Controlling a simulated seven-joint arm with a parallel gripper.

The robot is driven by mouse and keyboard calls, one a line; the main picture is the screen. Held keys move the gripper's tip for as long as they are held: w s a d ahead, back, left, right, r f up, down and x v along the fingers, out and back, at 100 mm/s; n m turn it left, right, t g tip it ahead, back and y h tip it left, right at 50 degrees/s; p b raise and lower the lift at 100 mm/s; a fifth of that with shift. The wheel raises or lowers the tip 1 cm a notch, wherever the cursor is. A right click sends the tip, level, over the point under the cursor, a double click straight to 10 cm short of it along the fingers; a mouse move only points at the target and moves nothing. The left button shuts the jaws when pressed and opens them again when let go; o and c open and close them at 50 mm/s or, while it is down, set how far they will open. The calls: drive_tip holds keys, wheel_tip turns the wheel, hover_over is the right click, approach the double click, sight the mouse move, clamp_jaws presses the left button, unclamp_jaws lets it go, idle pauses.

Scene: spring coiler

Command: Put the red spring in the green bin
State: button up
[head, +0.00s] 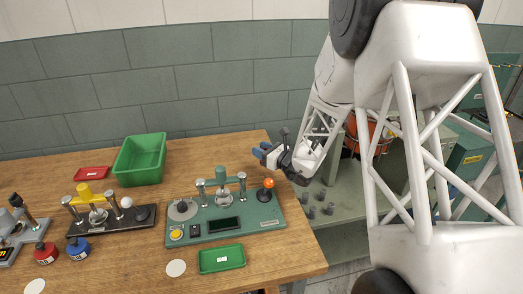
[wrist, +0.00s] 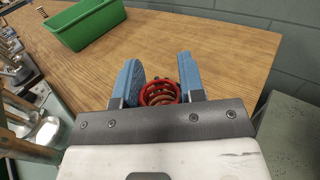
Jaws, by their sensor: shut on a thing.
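My gripper (head: 266,152) is above the back right part of the wooden table, behind the green coiling machine. In the wrist view, its two blue fingers (wrist: 160,82) are shut on a red spring (wrist: 160,93), which sits between them. I cannot make out the spring in the head view. The green bin (head: 138,177) stands at the back of the table, left of my gripper and well apart from it. The bin (wrist: 98,28) also shows at the upper left in the wrist view. What I see of its inside looks empty.
The green coiling machine (head: 213,239), with posts and an orange-topped lever (head: 268,183), stands in front of my gripper. A black machine (head: 105,222), a small red tray (head: 92,173) and a small green tray (head: 221,269) are also on the table. Bare wood lies between gripper and bin.

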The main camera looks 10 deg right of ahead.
idle(0.3)
drive_tip(key=w+a+r+n+g+y, duration=0.1)
drive_tip(key=w+a+r, duration=0.3)
drive_tip(key=a, duration=0.9)
drive_tip(key=w+a+r+n+g+y, duration=0.2)
drive_tip(key=w+a+r, duration=0.3)
drive_tip(key=a, duration=0.8)
drive_tip(key=w+a+r+n+g+y, duration=0.1)
drive_tip(key=w+a+r, duration=0.3)
drive_tip(key=a, duration=1)
drive_tip(key=shift+w+r+g, duration=0.25)
drive_tip(key=shift+r+g, duration=0.3)
drive_tip(key=shift+g, duration=0.05)
drive_tip(key=shift+a+f, duration=0.1)
wheel_tip(320, 180, down, 6)
drive_tip(key=shift+f, duration=1.95)
drive_tip(key=shift+f, duration=0.2)
